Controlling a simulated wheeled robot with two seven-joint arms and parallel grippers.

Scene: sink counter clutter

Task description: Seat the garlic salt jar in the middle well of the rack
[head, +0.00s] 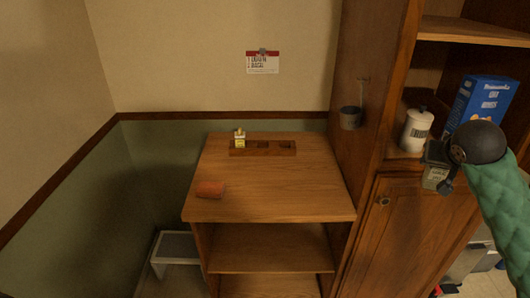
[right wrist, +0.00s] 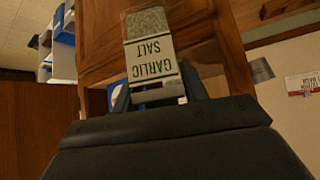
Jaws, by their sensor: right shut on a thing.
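The garlic salt jar (right wrist: 150,58) fills the middle of the right wrist view, its white label reading upside down there. My right gripper (right wrist: 158,95) is shut on it. In the head view the jar (head: 433,179) hangs below my right gripper (head: 440,163), in front of the cabinet at the right, away from the rack. The wooden rack (head: 263,152) lies at the back of the low unit's top. Its left well holds a small yellow-labelled jar (head: 239,138). The middle and right wells look dark and empty. My left gripper is not in view.
A reddish-brown block (head: 210,189) lies on the front left of the wooden top (head: 280,195). A white canister (head: 416,130) and blue box (head: 483,104) stand on the cabinet shelf near my right gripper. A dark cup (head: 350,117) hangs on the cabinet side.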

